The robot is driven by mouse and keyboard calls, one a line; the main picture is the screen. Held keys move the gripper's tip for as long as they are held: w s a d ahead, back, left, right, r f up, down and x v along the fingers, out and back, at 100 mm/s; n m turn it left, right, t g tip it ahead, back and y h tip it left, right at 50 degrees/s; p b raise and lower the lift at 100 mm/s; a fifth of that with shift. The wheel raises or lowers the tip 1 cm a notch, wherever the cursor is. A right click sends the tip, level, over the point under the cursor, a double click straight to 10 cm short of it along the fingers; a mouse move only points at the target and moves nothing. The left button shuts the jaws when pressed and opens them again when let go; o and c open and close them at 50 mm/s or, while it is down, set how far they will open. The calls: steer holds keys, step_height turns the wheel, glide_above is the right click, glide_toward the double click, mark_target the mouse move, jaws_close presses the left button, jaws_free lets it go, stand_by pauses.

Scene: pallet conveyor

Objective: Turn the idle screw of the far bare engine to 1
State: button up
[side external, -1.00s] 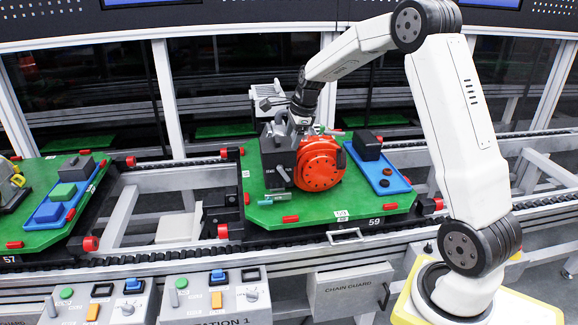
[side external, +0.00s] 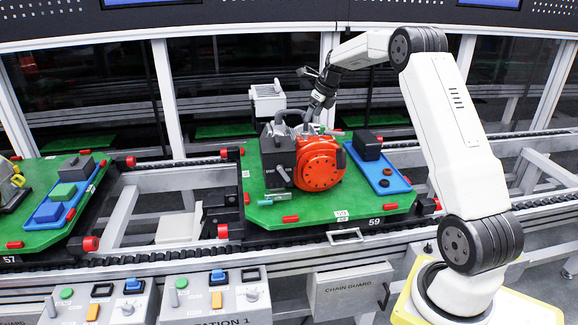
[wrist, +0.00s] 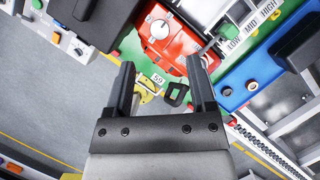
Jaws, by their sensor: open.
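An engine with a black block and a round red housing (side external: 320,163) sits on the green pallet (side external: 270,215) marked 59. My gripper (side external: 311,115) is at the top of this engine in the side view, pointing down. In the wrist view my gripper (wrist: 163,92) has its two fingers apart with nothing between them. Beyond the fingers, a red engine part (wrist: 172,45) carries a round white dial (wrist: 159,29) with marks around it. I cannot tell for sure whether this is the idle screw, or read its setting.
A blue tray (side external: 392,184) with a dark block lies right of the engine. A LOW MID HIGH scale (wrist: 256,26) shows in the wrist view. Another pallet (side external: 40,238) stands at the left. Control boxes (side external: 215,297) line the front.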

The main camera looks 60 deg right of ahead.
mark_target(305, 132)
steer(key=shift+x, duration=3.75)
steer(key=shift+r, duration=0.1)
steer(key=shift+c, duration=0.2)
jaws_close()
